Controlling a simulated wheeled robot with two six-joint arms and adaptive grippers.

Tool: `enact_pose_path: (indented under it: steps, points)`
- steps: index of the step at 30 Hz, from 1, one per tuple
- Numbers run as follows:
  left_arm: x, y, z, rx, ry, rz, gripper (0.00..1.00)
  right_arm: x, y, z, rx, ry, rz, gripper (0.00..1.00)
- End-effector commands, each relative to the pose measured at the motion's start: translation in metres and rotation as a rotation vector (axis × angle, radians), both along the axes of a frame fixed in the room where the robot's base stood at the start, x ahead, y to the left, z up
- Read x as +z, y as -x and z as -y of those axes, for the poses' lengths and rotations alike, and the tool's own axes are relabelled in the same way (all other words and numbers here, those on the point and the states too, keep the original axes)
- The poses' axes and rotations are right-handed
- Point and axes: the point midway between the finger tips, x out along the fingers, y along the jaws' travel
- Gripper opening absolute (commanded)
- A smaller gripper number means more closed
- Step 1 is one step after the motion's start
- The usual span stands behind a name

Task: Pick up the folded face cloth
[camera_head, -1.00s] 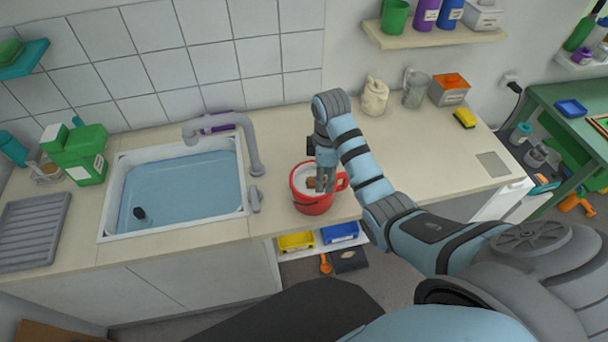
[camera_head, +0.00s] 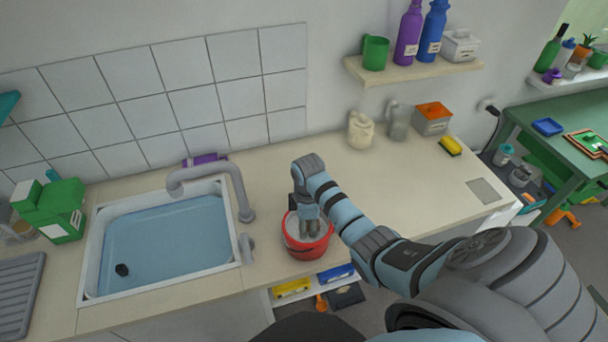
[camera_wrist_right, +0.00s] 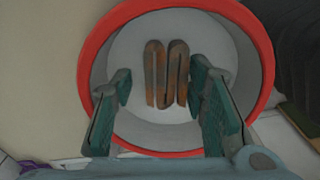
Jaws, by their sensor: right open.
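The folded face cloth (camera_wrist_right: 167,74) is a brown strip folded into an upright zigzag. It lies on the pale floor inside a red bucket (camera_head: 306,249), seen from above in the right wrist view. My right gripper (camera_head: 311,232) points down into the bucket's mouth. In the right wrist view its two teal fingers (camera_wrist_right: 162,88) are spread, one to each side of the cloth's near end, with gaps between them and the cloth. In the head view the gripper hides the cloth. My left gripper is not in view.
The bucket stands near the counter's (camera_head: 400,190) front edge, right of a water-filled sink (camera_head: 230,262) and its grey tap (camera_head: 240,190).

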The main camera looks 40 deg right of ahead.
Motion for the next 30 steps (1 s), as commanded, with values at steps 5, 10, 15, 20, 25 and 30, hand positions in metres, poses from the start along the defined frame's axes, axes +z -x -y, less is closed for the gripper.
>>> enact_pose_path:
  steps: [5, 10, 15, 20, 25, 30]
  points:
    - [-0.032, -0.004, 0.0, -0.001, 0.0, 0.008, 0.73, -0.042, 0.004, 0.004, -0.005, 0.001, 0.0, 0.4]
    - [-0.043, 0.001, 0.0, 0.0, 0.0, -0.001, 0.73, -0.049, 0.003, 0.003, -0.003, 0.001, -0.001, 0.4]
    - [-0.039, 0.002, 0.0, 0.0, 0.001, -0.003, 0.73, -0.045, 0.003, 0.003, -0.003, 0.001, -0.001, 0.35]
    - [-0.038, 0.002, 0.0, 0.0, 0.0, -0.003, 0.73, -0.044, 0.003, 0.003, -0.003, 0.001, -0.001, 0.1]
    - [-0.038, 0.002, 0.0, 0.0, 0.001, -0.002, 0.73, -0.044, 0.003, 0.003, -0.003, 0.001, -0.001, 0.02]
    - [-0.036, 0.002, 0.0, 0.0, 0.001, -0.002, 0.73, -0.042, 0.003, 0.003, -0.002, 0.001, -0.001, 0.02]
